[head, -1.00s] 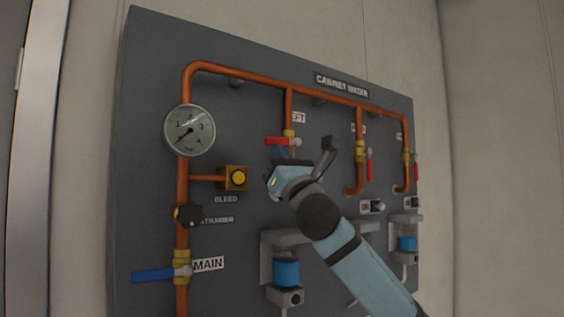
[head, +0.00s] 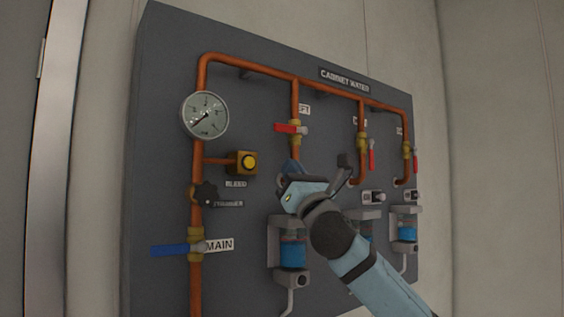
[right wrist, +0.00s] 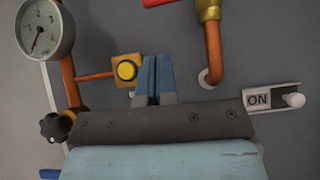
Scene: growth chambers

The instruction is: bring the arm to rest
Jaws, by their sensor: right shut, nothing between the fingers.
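My right gripper (head: 291,166) is in front of the grey water panel (head: 160,150), below the red handle (head: 287,128) of the left branch valve, which lies level. In the right wrist view the two blue fingers (right wrist: 153,76) are together with nothing between them. They point at the panel, to the right of the yellow bleed button (right wrist: 127,70). I cannot tell how far they are from the panel. My left gripper is not in view.
A pressure gauge (head: 205,115) is at upper left. The blue main handle (head: 176,250) lies level, below the black strainer knob (head: 206,194). Two more red handles (head: 371,155) hang down at right. Filter bowls (head: 292,250) stick out below. An ON switch (right wrist: 272,98) is near the gripper.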

